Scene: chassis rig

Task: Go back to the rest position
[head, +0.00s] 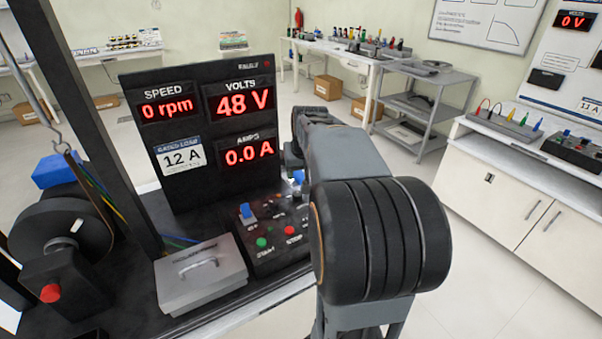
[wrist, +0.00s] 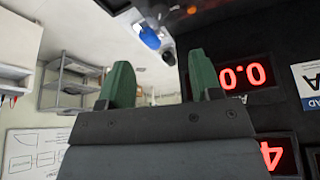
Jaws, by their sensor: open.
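My gripper (wrist: 160,85) shows in the wrist view with its two green fingers apart and nothing between them. In the head view my arm hides most of it, beside the control box. The black display panel (head: 193,190) reads 0 rpm, 48 V and 0.0 A, with a 12 A rated load label (head: 181,155). The control box (head: 262,250) has a blue switch (head: 247,212), a green start button (head: 261,243) and a red button (head: 290,230). Its right part is hidden behind my arm. In the wrist view the panel's red digits (wrist: 245,77) appear upside down, right of the fingers.
A grey box with a handle (head: 200,278) sits left of the control box. A dark wheel (head: 62,238) and an upright post (head: 85,120) stand at the left. A shelf cart (head: 428,105) and white cabinets (head: 520,190) stand at the right, with open floor before them.

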